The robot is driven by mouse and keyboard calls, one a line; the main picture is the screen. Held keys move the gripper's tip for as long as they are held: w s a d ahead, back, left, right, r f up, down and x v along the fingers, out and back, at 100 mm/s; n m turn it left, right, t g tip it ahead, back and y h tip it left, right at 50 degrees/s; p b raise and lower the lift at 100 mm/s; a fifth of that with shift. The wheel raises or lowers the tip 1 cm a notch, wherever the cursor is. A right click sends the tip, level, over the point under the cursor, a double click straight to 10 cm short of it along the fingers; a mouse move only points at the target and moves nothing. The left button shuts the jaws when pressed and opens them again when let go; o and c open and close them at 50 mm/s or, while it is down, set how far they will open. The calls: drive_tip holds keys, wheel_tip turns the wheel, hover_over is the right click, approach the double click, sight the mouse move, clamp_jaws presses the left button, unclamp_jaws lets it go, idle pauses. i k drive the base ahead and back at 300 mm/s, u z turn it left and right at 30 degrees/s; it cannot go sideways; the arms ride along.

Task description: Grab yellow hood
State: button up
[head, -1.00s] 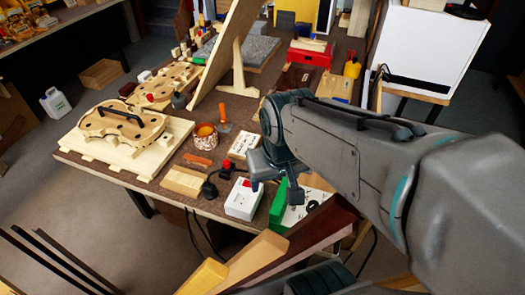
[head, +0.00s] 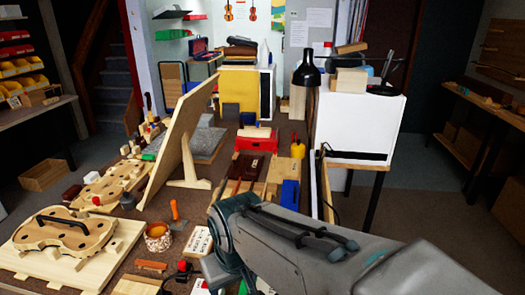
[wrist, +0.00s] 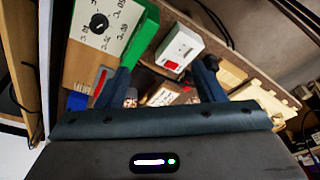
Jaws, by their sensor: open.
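A large yellow panel-like block (head: 239,95) stands at the far end of the bench in the head view. A small yellow bottle-shaped thing (head: 297,149) stands nearer, right of a red box. I cannot tell for certain which of them is the hood. My gripper (wrist: 164,82) is open and empty in the wrist view, with its two dark fingers apart above the near end of the bench. It is well short of both yellow things, and neither shows clearly in the wrist view. My arm crosses the lower right of the head view and hides the bench beneath it.
A slanted wooden board (head: 177,135) stands mid-bench, left of centre. A white cabinet (head: 362,123) stands right of the bench. A violin body (head: 64,231) lies at the left. A green dial box (wrist: 118,30) and white switch box (wrist: 180,47) lie below my gripper.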

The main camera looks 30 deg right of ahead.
sight(298, 150)
drive_tip(key=k, duration=0.5)
drive_tip(key=z, duration=2.3)
drive_tip(key=i, duration=3.8)
drive_tip(key=u, duration=3.1)
